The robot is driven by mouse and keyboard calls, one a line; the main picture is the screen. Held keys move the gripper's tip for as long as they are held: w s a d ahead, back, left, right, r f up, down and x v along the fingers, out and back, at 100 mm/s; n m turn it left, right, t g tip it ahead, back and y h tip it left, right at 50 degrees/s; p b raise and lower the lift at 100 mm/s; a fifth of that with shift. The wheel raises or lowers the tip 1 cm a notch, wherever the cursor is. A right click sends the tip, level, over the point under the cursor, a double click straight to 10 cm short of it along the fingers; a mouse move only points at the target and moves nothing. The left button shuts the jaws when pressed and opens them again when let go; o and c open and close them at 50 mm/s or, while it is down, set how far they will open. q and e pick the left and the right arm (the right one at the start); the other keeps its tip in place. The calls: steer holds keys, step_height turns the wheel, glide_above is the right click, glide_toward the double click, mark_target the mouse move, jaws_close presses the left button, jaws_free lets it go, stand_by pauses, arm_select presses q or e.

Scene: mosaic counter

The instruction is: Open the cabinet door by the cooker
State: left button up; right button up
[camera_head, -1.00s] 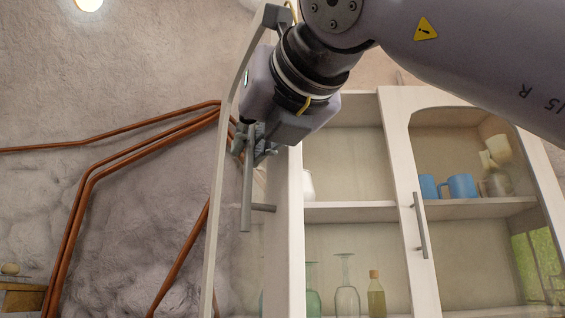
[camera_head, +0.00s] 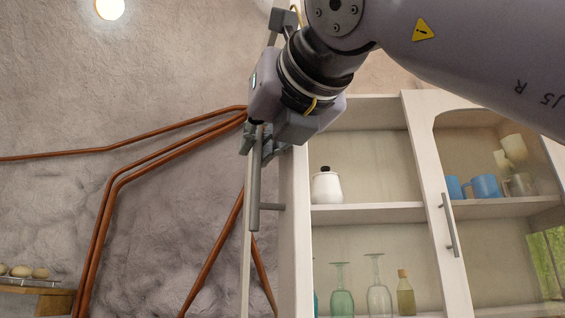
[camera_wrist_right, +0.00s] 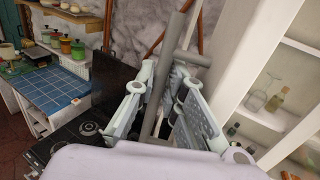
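The white cabinet (camera_head: 428,160) stands on the right. Its left door (camera_head: 246,275) stands open and shows almost edge-on as a thin pale strip. The grey bar handle of that door (camera_head: 255,185) hangs vertically below my right gripper (camera_head: 262,138). In the right wrist view the handle (camera_wrist_right: 176,35) runs between the two fingers of my right gripper (camera_wrist_right: 165,75), which look closed around it; exact contact is hard to see. The cooker (camera_wrist_right: 75,138) is dark, at lower left in the wrist view. My left gripper is not in view.
The cabinet's right door, with its own handle (camera_head: 449,225), is shut. Shelves hold a white jar (camera_head: 326,187), blue mugs (camera_head: 485,186), glasses and a bottle (camera_head: 405,293). Copper pipes (camera_head: 125,180) run along the wall. A blue tiled counter (camera_wrist_right: 50,90) lies left in the wrist view.

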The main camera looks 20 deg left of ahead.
steer(key=shift+o, duration=0.5)
steer(key=shift+a, duration=0.15)
steer(key=v, duration=1.2)
steer(key=shift+f, duration=0.1)
